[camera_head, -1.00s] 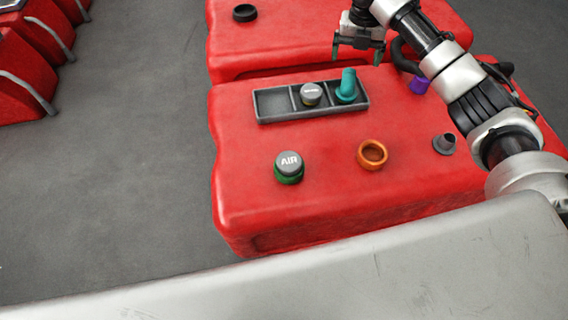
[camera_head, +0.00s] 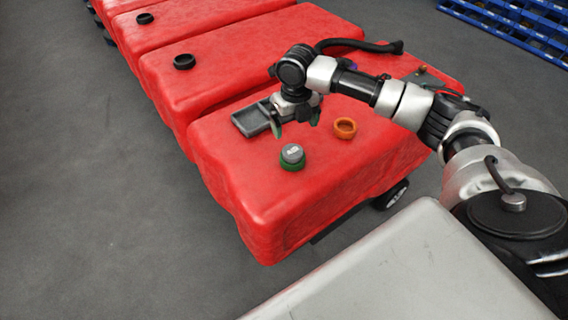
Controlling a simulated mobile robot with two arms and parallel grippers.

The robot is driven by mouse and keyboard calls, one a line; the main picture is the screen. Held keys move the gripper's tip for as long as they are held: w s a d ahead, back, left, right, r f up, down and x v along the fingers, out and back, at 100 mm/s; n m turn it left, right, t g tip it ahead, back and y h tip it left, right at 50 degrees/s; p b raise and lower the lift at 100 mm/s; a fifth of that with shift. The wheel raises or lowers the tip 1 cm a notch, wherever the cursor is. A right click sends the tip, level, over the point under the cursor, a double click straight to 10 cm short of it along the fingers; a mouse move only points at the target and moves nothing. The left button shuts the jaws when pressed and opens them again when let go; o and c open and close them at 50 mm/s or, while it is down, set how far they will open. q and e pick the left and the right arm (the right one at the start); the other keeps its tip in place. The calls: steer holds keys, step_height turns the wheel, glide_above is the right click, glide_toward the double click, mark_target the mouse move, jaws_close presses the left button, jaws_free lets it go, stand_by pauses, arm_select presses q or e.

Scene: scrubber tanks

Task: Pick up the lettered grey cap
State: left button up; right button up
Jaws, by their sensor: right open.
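The grey cap (camera_head: 292,152) with white lettering sits on a green ring (camera_head: 292,164) on top of the nearest red tank (camera_head: 300,205). My left gripper is out of view.
An orange ring (camera_head: 345,128) lies right of the lettered cap. More red tanks with black rings (camera_head: 184,62) stand behind. A pale grey surface (camera_head: 400,265) is in front. The floor at left is clear; blue pallets (camera_head: 520,30) stand far right.

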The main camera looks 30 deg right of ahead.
glide_above(293, 151)
steer(key=f, duration=0.4)
steer(key=shift+s+d+f, duration=0.15)
steer(key=shift+d+f, duration=0.05)
steer(key=shift+d, duration=0.05)
steer(key=shift+a+f+p, duration=0.15)
steer(key=shift+f, duration=1.35)
steer(key=shift+a+f+p, duration=0.1)
steer(key=shift+f+p, duration=0.05)
steer(key=shift+f, duration=1.3)
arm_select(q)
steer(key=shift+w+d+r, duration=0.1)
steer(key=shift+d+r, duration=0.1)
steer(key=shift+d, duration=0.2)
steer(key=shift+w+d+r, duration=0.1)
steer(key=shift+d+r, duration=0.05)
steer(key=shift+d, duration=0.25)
arm_select(e)
steer(key=shift+c, duration=0.3)
steer(key=c, duration=1.1)
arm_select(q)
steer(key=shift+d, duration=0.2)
arm_select(e)
steer(key=shift+w+r, duration=0.15)
steer(key=shift+w, duration=0.05)
